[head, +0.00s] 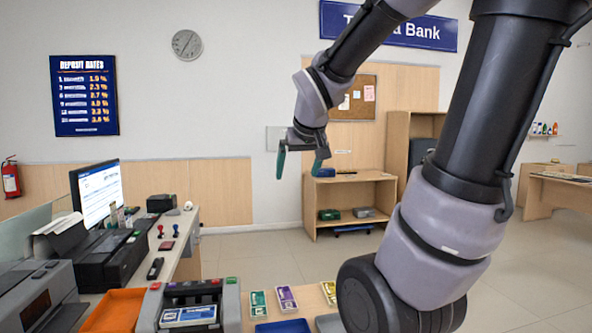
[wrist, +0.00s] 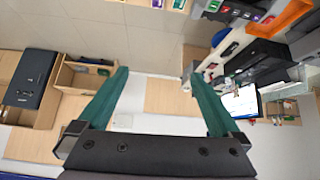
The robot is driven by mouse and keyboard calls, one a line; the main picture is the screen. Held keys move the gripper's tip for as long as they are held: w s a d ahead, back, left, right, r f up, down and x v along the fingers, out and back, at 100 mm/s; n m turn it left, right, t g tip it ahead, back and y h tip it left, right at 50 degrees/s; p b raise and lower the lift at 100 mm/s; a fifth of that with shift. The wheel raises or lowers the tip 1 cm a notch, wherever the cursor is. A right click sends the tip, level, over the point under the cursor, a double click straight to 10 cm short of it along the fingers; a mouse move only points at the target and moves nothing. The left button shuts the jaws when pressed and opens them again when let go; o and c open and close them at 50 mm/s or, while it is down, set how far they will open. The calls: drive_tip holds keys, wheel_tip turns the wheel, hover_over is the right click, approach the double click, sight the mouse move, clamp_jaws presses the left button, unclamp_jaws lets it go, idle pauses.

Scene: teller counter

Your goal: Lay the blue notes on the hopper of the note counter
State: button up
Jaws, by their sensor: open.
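The note counter (head: 232,305) is the grey machine with coloured buttons at the lower left of the head view, cut by the bottom edge. A blue and white flat stack that looks like the blue notes (head: 188,316) lies on its front part. My gripper (head: 299,170) is high above the floor, beyond the counter and well apart from the notes. Its green fingers are spread and empty, as the wrist view also shows (wrist: 160,74).
Green notes (head: 258,303) and purple notes (head: 286,299) lie right of the machine, near a blue tray (head: 283,326). An orange tray (head: 114,311) stands left of it. A monitor (head: 97,193) and a dark printer (head: 110,259) stand farther back. Space around my gripper is clear.

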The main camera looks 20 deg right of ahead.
drive_tip(key=s+a+r+m+y, duration=0.1)
drive_tip(key=s+a, duration=0.1)
drive_tip(key=s, duration=0.3)
drive_tip(key=s+a+r+m+g+y, duration=0.1)
drive_tip(key=s+a+y, duration=0.1)
drive_tip(key=s, duration=0.4)
drive_tip(key=shift+s+a+m, duration=0.25)
drive_tip(key=shift+a+m, duration=0.15)
drive_tip(key=shift+a, duration=0.4)
